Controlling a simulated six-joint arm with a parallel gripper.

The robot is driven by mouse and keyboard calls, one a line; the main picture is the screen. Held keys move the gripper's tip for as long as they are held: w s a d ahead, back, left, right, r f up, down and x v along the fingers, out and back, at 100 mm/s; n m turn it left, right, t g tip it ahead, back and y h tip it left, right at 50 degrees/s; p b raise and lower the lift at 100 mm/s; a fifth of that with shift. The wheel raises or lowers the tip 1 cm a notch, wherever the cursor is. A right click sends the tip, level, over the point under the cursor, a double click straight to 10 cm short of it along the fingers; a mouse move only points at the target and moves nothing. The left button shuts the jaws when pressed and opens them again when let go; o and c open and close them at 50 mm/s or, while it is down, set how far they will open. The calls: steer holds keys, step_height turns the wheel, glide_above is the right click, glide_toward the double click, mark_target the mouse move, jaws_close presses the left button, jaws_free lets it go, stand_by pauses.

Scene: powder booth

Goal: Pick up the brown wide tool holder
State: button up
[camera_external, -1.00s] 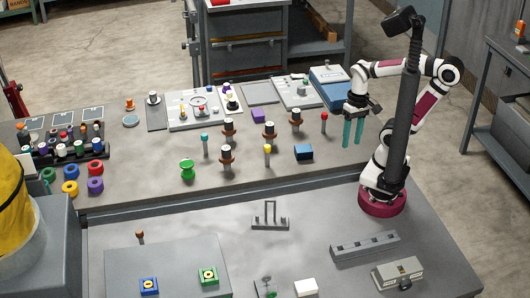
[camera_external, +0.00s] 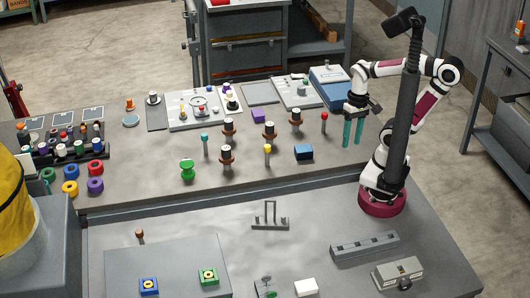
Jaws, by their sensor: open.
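Several brown holders with wide flanges and dark-and-white tops stand upright on the grey bench: one at the upper left of the group (camera_external: 228,127), one in the middle (camera_external: 269,131), one at the right (camera_external: 295,118) and one at the front (camera_external: 226,156). I cannot tell which of them is the brown wide tool holder. My gripper (camera_external: 353,132), with teal fingers pointing down, is open and empty above the bench's right part, to the right of all these holders and apart from them.
A red-topped peg (camera_external: 324,122) and a blue box (camera_external: 304,152) stand between the holders and my gripper. A yellow-topped peg (camera_external: 267,153), a teal-topped peg (camera_external: 205,144), a green spool (camera_external: 187,169) and a purple block (camera_external: 258,116) are near the holders.

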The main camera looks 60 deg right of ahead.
steer(key=o, duration=0.4)
steer(key=w+d+r+m, duration=0.3)
steer(key=w+r, duration=0.1)
steer(key=w, duration=0.5)
steer(key=m+h, duration=0.2)
steer(key=m, duration=0.7)
glide_above(296, 110)
steer(key=f, duration=0.1)
step_height(296, 110, down, 14)
steer(key=shift+s+a+f, duration=0.1)
steer(key=shift+s, duration=0.05)
